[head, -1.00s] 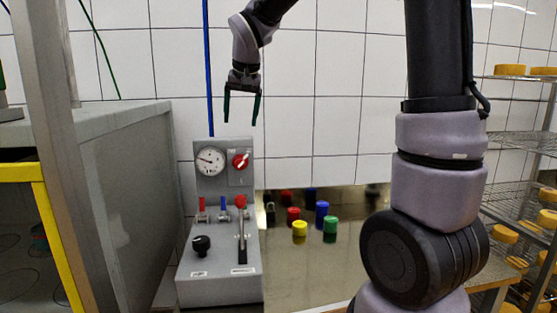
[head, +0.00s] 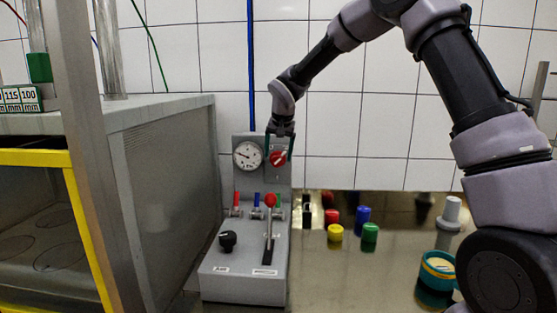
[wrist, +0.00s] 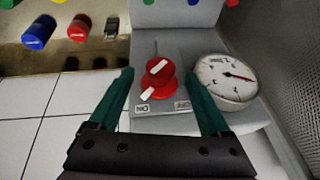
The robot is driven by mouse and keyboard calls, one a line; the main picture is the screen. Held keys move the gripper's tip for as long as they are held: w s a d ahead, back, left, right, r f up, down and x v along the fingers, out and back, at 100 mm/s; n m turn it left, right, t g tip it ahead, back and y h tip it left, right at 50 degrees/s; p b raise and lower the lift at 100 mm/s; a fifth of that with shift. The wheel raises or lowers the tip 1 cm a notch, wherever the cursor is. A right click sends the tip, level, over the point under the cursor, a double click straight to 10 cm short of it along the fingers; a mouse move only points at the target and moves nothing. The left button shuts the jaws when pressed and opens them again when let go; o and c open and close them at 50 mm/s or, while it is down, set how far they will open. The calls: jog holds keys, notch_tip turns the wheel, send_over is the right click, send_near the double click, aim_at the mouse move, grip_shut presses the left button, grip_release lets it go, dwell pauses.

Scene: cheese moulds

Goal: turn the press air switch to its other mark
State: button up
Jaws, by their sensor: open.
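The press air switch (head: 278,158) is a red round knob with a slanted white bar, beside the dial on the grey press panel (head: 242,275). In the wrist view the knob (wrist: 161,82) shows two white marks, the lower one angled toward a label (wrist: 142,108) that seems to read ON upside down. A second label (wrist: 182,105), partly covered by a finger, is hard to read. My gripper (head: 279,153) is open at the switch. In the wrist view its green fingers (wrist: 158,73) stand on either side of the knob, with visible gaps.
A pressure gauge (head: 247,155) sits close beside the switch. Small red, blue and green valves and a red-knobbed lever (head: 270,202) are below. A grey cabinet (head: 172,170) stands at left. Coloured cylinders (head: 335,232) stand on the bench at right.

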aim_at(277, 159)
jog(key=shift+x, duration=1.55)
grip_shut()
